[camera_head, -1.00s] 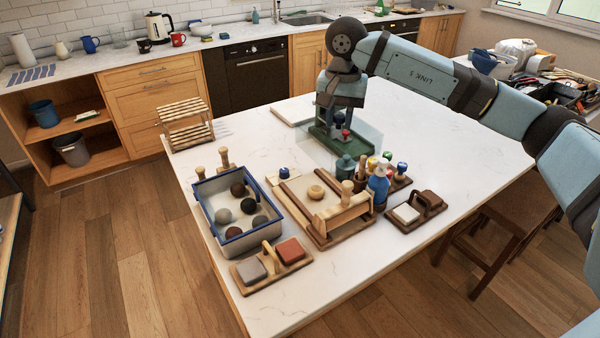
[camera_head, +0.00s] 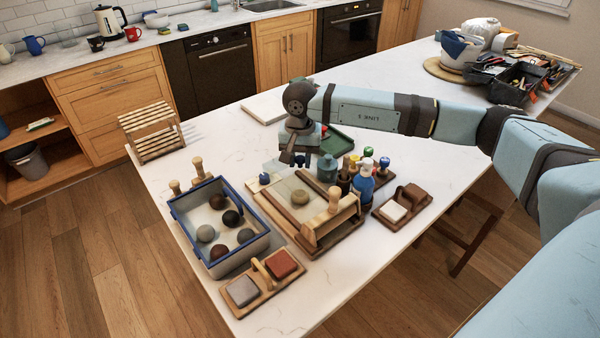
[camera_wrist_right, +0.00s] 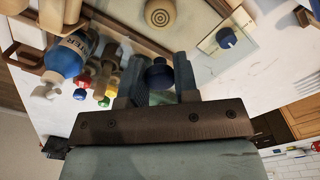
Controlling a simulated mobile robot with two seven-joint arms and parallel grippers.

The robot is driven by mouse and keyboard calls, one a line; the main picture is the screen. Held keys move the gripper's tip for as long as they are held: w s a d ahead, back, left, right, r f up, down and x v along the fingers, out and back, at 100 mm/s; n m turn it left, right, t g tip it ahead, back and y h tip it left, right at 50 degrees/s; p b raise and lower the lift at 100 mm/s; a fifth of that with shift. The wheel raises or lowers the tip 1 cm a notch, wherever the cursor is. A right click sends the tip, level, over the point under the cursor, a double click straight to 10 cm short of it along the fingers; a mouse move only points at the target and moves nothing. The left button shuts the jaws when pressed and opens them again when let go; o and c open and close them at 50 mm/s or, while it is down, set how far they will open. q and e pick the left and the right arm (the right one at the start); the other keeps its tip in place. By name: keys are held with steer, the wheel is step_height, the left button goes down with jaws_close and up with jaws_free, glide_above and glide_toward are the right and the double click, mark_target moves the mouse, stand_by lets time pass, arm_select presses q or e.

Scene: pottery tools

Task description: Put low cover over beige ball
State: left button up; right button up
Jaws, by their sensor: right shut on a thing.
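The beige ball (camera_head: 300,197), a round piece with ring marks on top, sits on the wooden board (camera_head: 268,204); it also shows at the top of the wrist view (camera_wrist_right: 160,12). My right gripper (camera_head: 300,156) is shut on a dark blue knob (camera_wrist_right: 158,72), which appears to belong to the clear low cover. The cover's see-through walls are hard to make out. The gripper is above the table, behind the ball and the board in the head view, apart from the ball. My left gripper is not in view.
A blue-rimmed tray (camera_head: 262,245) with several balls stands left of the board. A blue bottle (camera_head: 364,184) and a teal jar (camera_head: 327,168) stand close right of the gripper. Another blue knob (camera_head: 264,178) is by the board. A wooden rack (camera_head: 152,132) stands farther left.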

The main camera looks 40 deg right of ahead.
mark_target(300, 166)
step_height(300, 166, down, 6)
steer(key=shift+r+p, duration=0.2)
steer(key=shift+p, duration=0.25)
steer(key=shift+f, duration=0.2)
steer(key=o, duration=0.9)
steer(key=shift+o, duration=0.2)
steer(key=shift+r, duration=0.45)
step_height(300, 166, up, 11)
steer(key=b, duration=0.2)
steer(key=shift+f+b, duration=0.15)
steer(key=shift+b, duration=0.2)
steer(key=shift+r, duration=0.35)
